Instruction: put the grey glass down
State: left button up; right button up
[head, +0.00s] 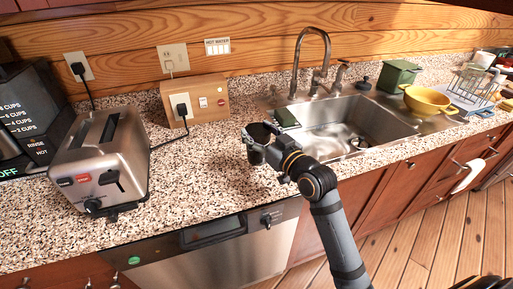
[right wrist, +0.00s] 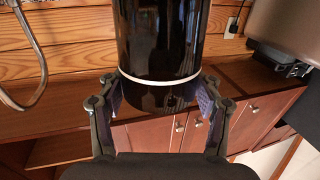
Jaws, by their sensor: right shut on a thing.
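The grey glass (head: 260,131) looks like a small dark cylinder in the head view, over the speckled counter left of the sink. In the right wrist view the glass (right wrist: 160,50) is large, dark and glossy, with a thin white band near its lower end. My right gripper (head: 262,149) is shut on it, one finger on each side. The gripper hides part of the glass in the head view. I cannot tell whether the glass touches the counter. My left gripper is not in view.
A steel toaster (head: 104,160) stands on the counter (head: 205,185) at left, its cord running to a wooden outlet box (head: 196,103). Counter between toaster and gripper is clear.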

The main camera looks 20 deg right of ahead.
jog(key=shift+w+d+f, duration=0.1)
jog(key=shift+w+f, duration=0.35)
jog(key=shift+f, duration=0.15)
notch_tip(320, 180, down, 3)
jog(key=shift+w+f, duration=0.15)
jog(key=shift+f, duration=0.2)
jog(key=o, duration=1.6)
jog(key=shift+c, duration=0.2)
